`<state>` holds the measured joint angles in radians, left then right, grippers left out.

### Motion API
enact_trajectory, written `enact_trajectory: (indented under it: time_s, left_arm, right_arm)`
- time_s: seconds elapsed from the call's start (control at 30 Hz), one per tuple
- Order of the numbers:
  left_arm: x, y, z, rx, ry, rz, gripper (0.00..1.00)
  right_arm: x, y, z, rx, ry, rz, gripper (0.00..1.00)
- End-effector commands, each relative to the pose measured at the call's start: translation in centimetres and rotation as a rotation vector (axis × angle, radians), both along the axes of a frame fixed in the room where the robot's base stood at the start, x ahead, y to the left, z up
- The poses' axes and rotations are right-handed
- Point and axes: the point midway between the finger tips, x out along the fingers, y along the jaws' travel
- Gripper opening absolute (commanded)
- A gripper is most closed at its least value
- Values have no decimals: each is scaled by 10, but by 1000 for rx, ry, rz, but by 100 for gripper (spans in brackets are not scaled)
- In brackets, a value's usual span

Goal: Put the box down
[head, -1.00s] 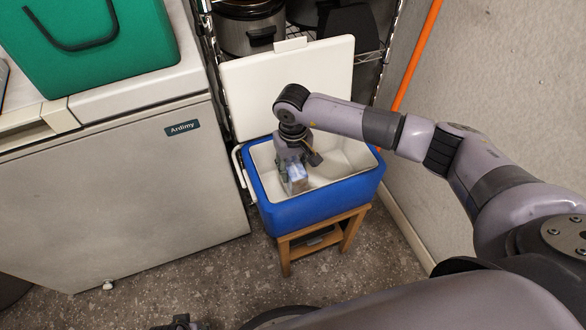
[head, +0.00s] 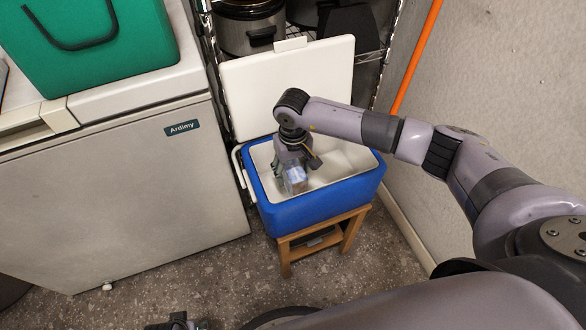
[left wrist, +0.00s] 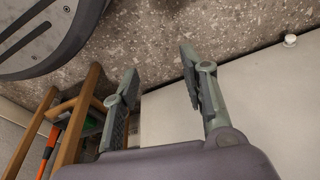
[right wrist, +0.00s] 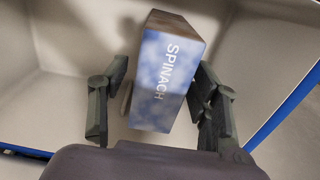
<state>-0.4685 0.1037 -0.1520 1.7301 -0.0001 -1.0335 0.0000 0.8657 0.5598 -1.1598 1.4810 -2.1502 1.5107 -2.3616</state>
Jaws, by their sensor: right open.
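The box, blue and white with the word SPINACH, is inside the blue cooler (head: 318,207). In the right wrist view the box (right wrist: 165,75) is tilted between the two fingers of my right gripper (right wrist: 160,112). The fingers are open, with a gap visible on the left side; the right finger is close to the box. In the head view the box (head: 295,178) is under my right gripper (head: 291,165), low in the cooler. I cannot tell whether it touches the cooler floor. My left gripper (left wrist: 158,90) is open and empty above the floor.
The cooler stands on a wooden stool (head: 325,239), its white lid (head: 290,85) open behind it. A white chest freezer (head: 120,190) with a green container (head: 95,45) on it is at left. A wall and orange pole (head: 417,55) are at right.

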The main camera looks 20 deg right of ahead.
Motion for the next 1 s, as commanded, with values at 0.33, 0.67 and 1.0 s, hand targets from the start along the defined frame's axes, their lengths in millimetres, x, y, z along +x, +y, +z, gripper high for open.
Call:
enact_trajectory:
  time_s: [0.33, 0.67, 1.0]
  left_arm:
    - [-1, 1, -4, 0, -2, -1, 40]
    - [-12, 2, -26, 2, 16, -4, 40]
    - [-16, 3, -35, 3, 18, -5, 40]
  right_arm:
    - [0, 0, 3, 0, 0, 0, 57]
    - [1, 0, 75, 0, -5, 2, 57]
    - [0, 0, 119, -1, -1, 0, 57]
